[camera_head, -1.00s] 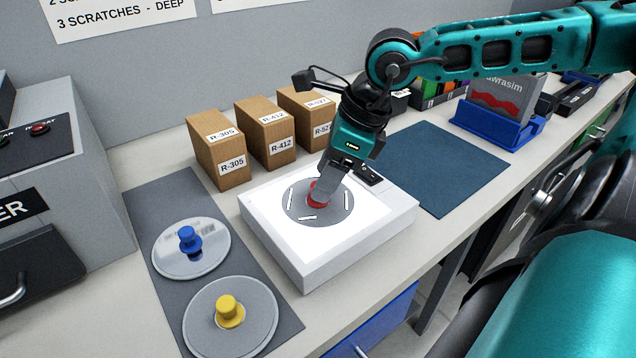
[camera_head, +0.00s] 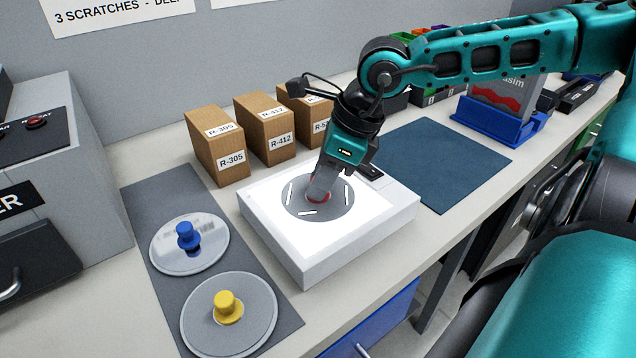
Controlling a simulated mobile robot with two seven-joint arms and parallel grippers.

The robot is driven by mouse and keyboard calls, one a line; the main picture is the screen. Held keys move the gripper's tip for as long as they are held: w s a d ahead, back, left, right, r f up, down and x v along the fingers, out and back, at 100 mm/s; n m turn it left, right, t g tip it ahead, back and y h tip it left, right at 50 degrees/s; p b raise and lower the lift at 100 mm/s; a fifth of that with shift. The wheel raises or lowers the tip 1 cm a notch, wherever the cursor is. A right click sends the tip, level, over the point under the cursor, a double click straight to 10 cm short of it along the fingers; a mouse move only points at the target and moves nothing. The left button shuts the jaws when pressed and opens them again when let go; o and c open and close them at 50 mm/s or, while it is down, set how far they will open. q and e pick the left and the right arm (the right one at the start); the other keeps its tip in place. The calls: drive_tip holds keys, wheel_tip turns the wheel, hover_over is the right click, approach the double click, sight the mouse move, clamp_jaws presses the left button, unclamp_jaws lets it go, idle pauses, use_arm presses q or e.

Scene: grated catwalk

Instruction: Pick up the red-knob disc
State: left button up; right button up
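The red-knob disc (camera_head: 336,211) is a grey disc with several white marks, lying on the white lit box (camera_head: 340,264). Its red knob (camera_head: 320,199) is mostly hidden behind the fingers of my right gripper (camera_head: 320,190). The gripper points down at the knob, with its fingertips at knob height. I cannot tell whether the fingers are closed on the knob. The disc lies flat on the lit surface. My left gripper is out of view.
A blue-knob disc (camera_head: 205,258) and a yellow-knob disc (camera_head: 254,318) lie on a grey mat (camera_head: 165,195) at left. Labelled cardboard boxes (camera_head: 217,150) stand behind the lit box. A dark blue mat (camera_head: 440,160) to its right is bare. A blue stand (camera_head: 500,126) is beyond.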

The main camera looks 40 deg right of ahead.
clamp_jaws()
